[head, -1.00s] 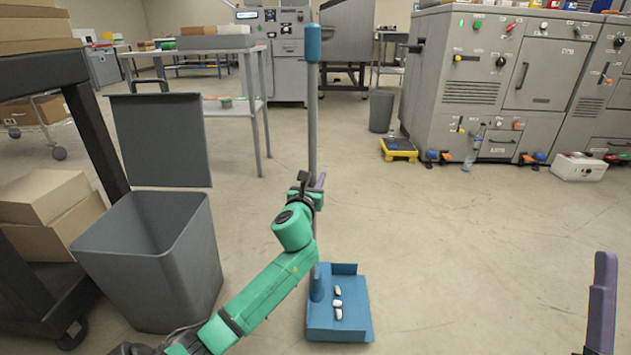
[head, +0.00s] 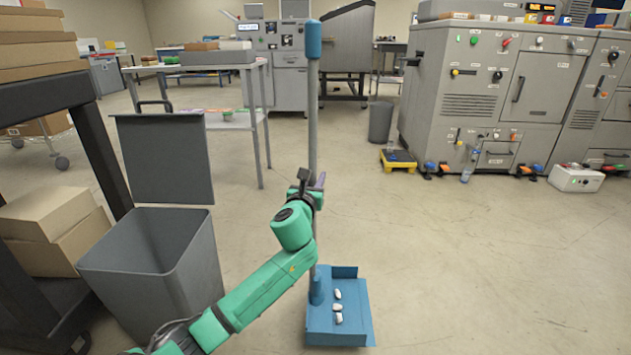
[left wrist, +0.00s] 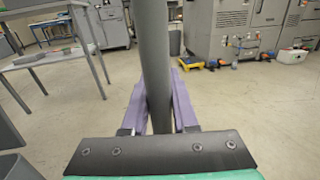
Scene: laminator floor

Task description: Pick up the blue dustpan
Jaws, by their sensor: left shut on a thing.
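The blue dustpan (head: 350,318) has a tall upright grey handle (head: 313,120) with a blue grip at its top. Several small white pieces (head: 338,307) lie in its pan. My left gripper (head: 318,185) is shut on the handle partway up. In the left wrist view the grey handle (left wrist: 155,60) stands between the two purple fingers of the left gripper (left wrist: 160,115). From the head view I cannot tell whether the pan touches the floor. My right gripper is out of view now.
A grey bin (head: 160,265) with its lid raised stands left of my left arm. A dark rack with cardboard boxes (head: 60,235) is at the far left. Grey machines (head: 500,110) stand at the back right. The floor to the right of the dustpan is clear.

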